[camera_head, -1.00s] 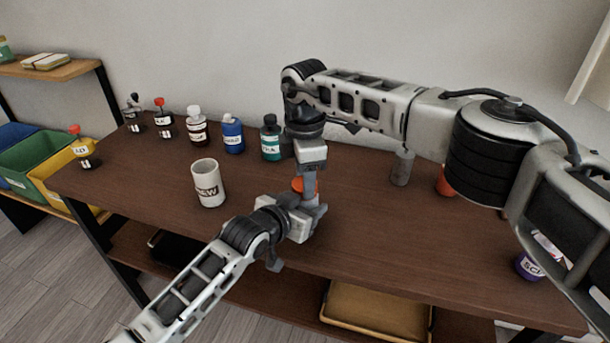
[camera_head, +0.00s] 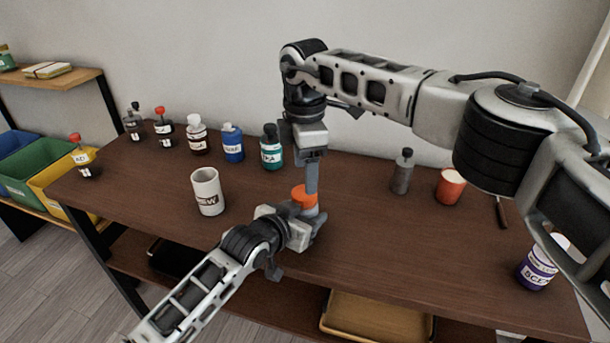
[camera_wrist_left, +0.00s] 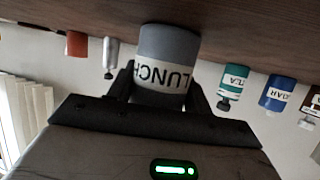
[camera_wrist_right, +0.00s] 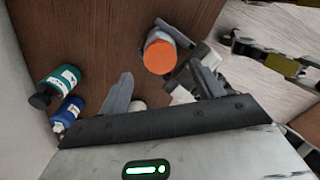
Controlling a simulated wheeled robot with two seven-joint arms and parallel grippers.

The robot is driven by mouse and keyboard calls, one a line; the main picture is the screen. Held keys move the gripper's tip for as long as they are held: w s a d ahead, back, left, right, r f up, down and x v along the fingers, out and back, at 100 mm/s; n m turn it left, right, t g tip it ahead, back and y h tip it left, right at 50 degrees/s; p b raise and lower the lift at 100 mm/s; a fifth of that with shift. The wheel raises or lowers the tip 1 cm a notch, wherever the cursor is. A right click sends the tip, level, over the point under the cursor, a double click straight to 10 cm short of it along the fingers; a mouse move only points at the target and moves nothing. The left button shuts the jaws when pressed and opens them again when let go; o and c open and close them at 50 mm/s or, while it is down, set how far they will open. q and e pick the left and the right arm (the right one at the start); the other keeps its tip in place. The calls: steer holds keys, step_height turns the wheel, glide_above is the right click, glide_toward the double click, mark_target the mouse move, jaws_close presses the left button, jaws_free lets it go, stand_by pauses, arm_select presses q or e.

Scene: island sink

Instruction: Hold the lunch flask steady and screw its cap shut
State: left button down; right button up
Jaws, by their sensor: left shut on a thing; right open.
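The lunch flask is grey with a white band reading "LUNCH" and shows upside down in the left wrist view (camera_wrist_left: 168,60). It stands on the brown table. Its orange cap (camera_head: 304,196) sits on top of it; how tightly it is screwed cannot be told. My left gripper (camera_head: 312,222) is shut around the flask's body from the front. My right gripper (camera_wrist_right: 165,85) points down from above and is open. In the right wrist view the cap (camera_wrist_right: 160,57) lies beyond the fingertips, apart from them.
A white mug (camera_head: 207,192) stands left of the flask. Several bottles line the back left, including a green one (camera_head: 271,152) and a blue one (camera_head: 233,145). A grey bottle (camera_head: 402,172), an orange cup (camera_head: 450,186) and a purple-labelled jar (camera_head: 538,268) stand to the right.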

steer(key=shift+c, duration=0.4)
steer(key=n, duration=0.6)
steer(key=shift+r, duration=0.15)
steer(key=n, duration=0.7)
steer(key=shift+r+n, duration=0.25)
steer(key=shift+n, duration=0.15)
steer(key=n, duration=0.7)
steer(key=shift+a+r+n, duration=0.1)
steer(key=shift+r+n, duration=0.15)
steer(key=shift+n, duration=0.05)
steer(key=n, duration=0.5)
steer(key=shift+r, duration=0.15)
steer(key=n, duration=0.4)
steer(key=shift+r+n, duration=0.15)
steer(key=shift+n, duration=0.25)
steer(key=n, duration=0.7)
steer(key=shift+r+n, duration=0.2)
steer(key=shift+n, duration=0.1)
steer(key=n, duration=0.7)
steer(key=shift+r, duration=0.25)
steer(key=n, duration=0.6)
steer(key=shift+r, duration=0.15)
